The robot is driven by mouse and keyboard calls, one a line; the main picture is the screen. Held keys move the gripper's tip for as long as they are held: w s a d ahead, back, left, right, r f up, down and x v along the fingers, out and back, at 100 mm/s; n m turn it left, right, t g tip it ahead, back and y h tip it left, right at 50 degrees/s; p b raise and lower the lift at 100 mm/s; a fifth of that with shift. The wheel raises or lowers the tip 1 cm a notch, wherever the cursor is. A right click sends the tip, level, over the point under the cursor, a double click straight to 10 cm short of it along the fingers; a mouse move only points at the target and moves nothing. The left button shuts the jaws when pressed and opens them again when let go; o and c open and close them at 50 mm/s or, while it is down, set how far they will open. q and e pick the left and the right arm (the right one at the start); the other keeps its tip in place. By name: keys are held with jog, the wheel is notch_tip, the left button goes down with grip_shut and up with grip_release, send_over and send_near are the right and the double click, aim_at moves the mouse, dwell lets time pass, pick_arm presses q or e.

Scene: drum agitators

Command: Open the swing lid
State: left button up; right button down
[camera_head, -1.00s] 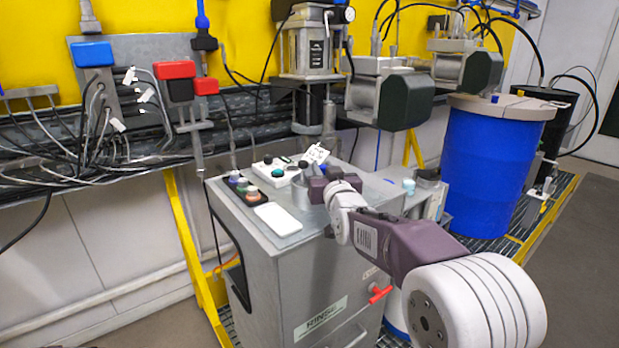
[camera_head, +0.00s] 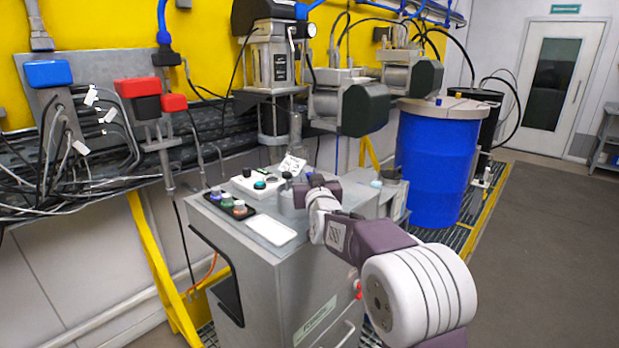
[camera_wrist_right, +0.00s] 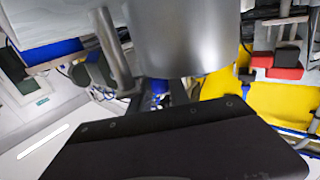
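A grey metal cabinet (camera_head: 265,265) stands in front of me with buttons on its top. My right gripper (camera_head: 308,186) is at the cabinet's top, close to a small grey cylindrical part (camera_head: 287,202). In the right wrist view a smooth silver cylinder (camera_wrist_right: 185,38) is very near, beyond the dark gripper body (camera_wrist_right: 180,145). The fingertips are not clear, so I cannot tell open from shut. A blue drum (camera_head: 437,165) with a flat tan lid (camera_head: 440,106) stands behind to the right. I cannot tell which part is the swing lid. My left gripper is out of view.
Cables and red and blue connectors (camera_head: 140,88) line the wall at left. Motor units (camera_head: 362,108) hang behind the cabinet. A black drum (camera_head: 487,125) stands behind the blue one. The grey floor at right is clear up to a door (camera_head: 550,90).

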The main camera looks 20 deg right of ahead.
jog(key=c, duration=1.2)
grip_release()
jog(key=s, duration=0.6)
jog(key=s+a+b, duration=0.1)
jog(key=s, duration=0.2)
jog(key=shift+a, duration=0.1)
jog(key=shift+c, duration=0.4)
